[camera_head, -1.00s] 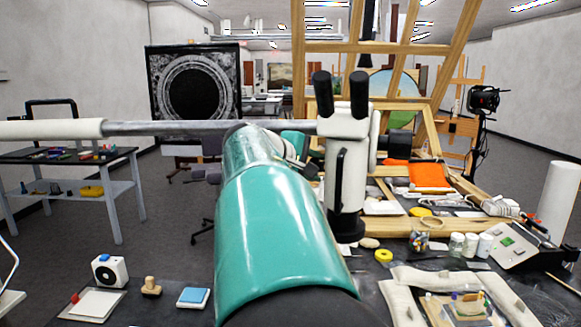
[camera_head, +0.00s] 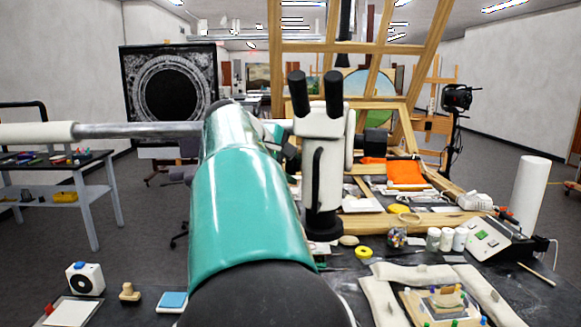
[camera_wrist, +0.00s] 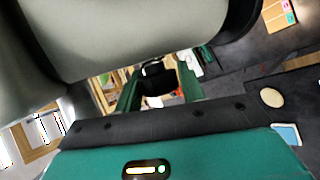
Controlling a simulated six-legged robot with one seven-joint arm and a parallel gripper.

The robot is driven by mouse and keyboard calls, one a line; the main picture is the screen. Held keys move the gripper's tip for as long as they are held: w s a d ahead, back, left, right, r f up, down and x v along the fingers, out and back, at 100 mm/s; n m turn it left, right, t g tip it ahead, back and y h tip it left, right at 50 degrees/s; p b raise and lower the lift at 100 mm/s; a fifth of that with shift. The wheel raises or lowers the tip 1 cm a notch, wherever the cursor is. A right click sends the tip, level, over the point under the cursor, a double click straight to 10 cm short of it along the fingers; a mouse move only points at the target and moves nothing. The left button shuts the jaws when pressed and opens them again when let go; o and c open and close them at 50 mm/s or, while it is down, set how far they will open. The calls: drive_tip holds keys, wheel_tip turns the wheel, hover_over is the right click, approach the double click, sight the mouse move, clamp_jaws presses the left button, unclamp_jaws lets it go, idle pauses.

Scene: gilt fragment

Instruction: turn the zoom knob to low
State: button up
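The white microscope (camera_head: 323,172) stands upright on the bench in the head view, with two black eyepieces on top and a black round base. My teal arm reaches toward its left side and hides my gripper in that view. In the wrist view my gripper (camera_wrist: 160,88) has two green fingers spread apart, with a dark shape between or beyond them. I cannot tell if this is the zoom knob, or whether the fingers touch it. A large pale body with a black end, probably the microscope, fills the top of that view. The knob's setting cannot be read.
Right of the microscope are an orange cloth (camera_head: 405,171), several white jars and a grey control box (camera_head: 486,239). Padded cushions (camera_head: 386,295) lie at front right. A blue-topped block (camera_head: 172,301) and a wooden stamp (camera_head: 129,292) lie at front left. A wooden frame stands behind.

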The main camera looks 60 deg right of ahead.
drive_tip(key=shift+o, duration=1.4)
drive_tip(key=shift+f, duration=0.1)
drive_tip(key=v, duration=1.4)
drive_tip(key=shift+s, duration=0.15)
